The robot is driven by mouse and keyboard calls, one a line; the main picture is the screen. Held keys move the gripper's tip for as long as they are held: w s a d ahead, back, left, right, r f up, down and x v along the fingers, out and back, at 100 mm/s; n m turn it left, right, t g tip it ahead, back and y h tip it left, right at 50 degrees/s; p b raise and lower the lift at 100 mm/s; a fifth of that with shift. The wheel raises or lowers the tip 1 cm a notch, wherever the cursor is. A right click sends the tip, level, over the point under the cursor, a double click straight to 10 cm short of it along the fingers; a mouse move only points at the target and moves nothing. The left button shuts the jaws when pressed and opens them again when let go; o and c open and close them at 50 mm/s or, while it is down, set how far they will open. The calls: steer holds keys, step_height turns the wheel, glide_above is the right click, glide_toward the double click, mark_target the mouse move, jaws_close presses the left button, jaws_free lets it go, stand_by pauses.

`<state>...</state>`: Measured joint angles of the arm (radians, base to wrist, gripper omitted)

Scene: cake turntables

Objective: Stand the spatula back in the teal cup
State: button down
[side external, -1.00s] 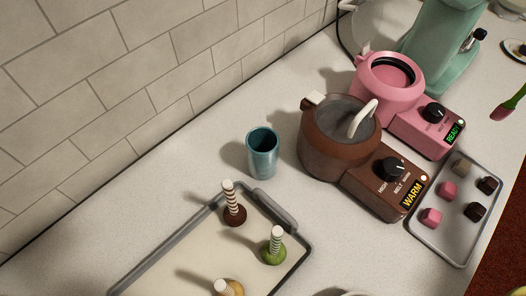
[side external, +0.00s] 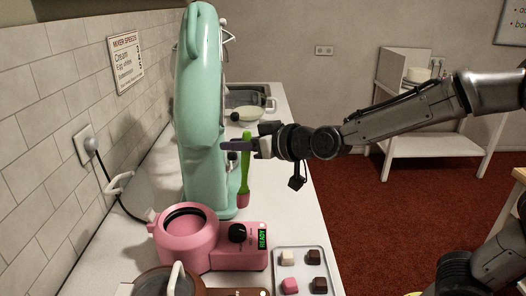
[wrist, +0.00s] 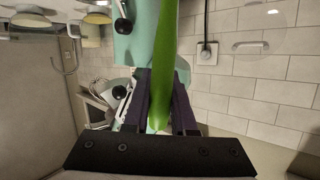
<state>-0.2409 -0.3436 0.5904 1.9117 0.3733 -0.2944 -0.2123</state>
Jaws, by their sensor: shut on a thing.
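The spatula has a green handle and a pink head. In the side external view the spatula (side external: 245,178) hangs upright with its pink head down, beside the mint mixer and above or near the counter; I cannot tell whether the head touches it. My gripper (side external: 241,146) is shut on the upper part of the green handle. In the wrist view the green handle (wrist: 164,65) runs between the dark fingers of my gripper (wrist: 163,102). The teal cup is outside both current views.
The mint mixer (side external: 200,110) stands tall just left of the spatula. A pink melting pot (side external: 187,235), a brown one (side external: 168,284) and a tray (side external: 280,255) of small cubes stand nearer. A pan (side external: 247,111) sits farther back. Counter right of the mixer is narrow.

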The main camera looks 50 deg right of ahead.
steer(key=a+r+y, duration=0.2)
steer(key=a, duration=0.7)
steer(key=a+r+y, duration=0.1)
steer(key=a+r, duration=0.1)
steer(key=a, duration=0.7)
steer(key=s+a+y, duration=0.1)
steer(key=s+a, duration=0.2)
steer(key=a, duration=0.3)
steer(key=s+a+n+g+y, duration=0.1)
steer(key=s+a, duration=0.2)
steer(key=a, duration=0.3)
steer(key=s+a+y, duration=0.1)
steer(key=s+a, duration=0.2)
steer(key=a, duration=0.3)
step_height(320, 180, down, 12)
steer(key=shift+f, duration=0.15)
steer(key=c, duration=0.7)
jaws_free()
steer(key=shift+o, duration=0.2)
step_height(320, 180, up, 8)
steer(key=s+d, duration=0.1)
steer(key=s, duration=0.1)
steer(key=shift+s+d+f, duration=0.2)
steer(key=shift+s, duration=0.05)
